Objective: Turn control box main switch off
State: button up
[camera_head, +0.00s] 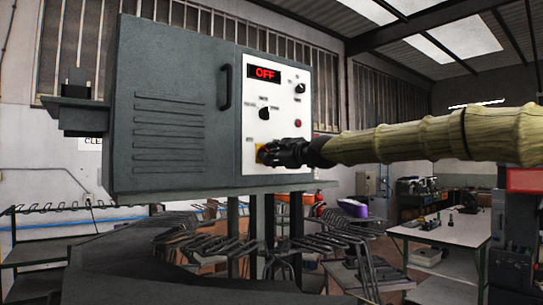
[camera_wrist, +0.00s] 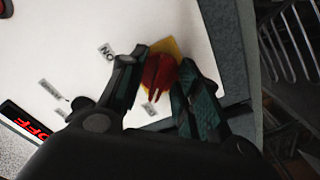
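The grey control box (camera_head: 175,100) has a white front panel (camera_head: 278,115) with a display (camera_head: 264,73) that reads OFF in red. The main switch is a red knob (camera_wrist: 159,74) on a yellow plate (camera_wrist: 168,46), low on the panel. My gripper (camera_head: 266,153) is at the switch and hides the knob in the head view. In the wrist view my gripper (camera_wrist: 160,68) has its dark fingers spread, one on each side of the knob. I cannot tell whether they touch it. An ON label (camera_wrist: 107,51) shows beside the yellow plate.
Smaller black knobs (camera_head: 264,113) and a red button (camera_head: 298,123) sit on the panel above the switch. A black handle (camera_head: 225,87) stands out from the box door. Racks of dark metal (camera_head: 345,240) stand below, and a white-topped table (camera_head: 450,228) is at the right.

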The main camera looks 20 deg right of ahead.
jog(key=shift+w+a, duration=0.1)
jog(key=v, duration=0.7)
jog(key=shift+s, duration=0.3)
jog(key=shift+d, duration=0.2)
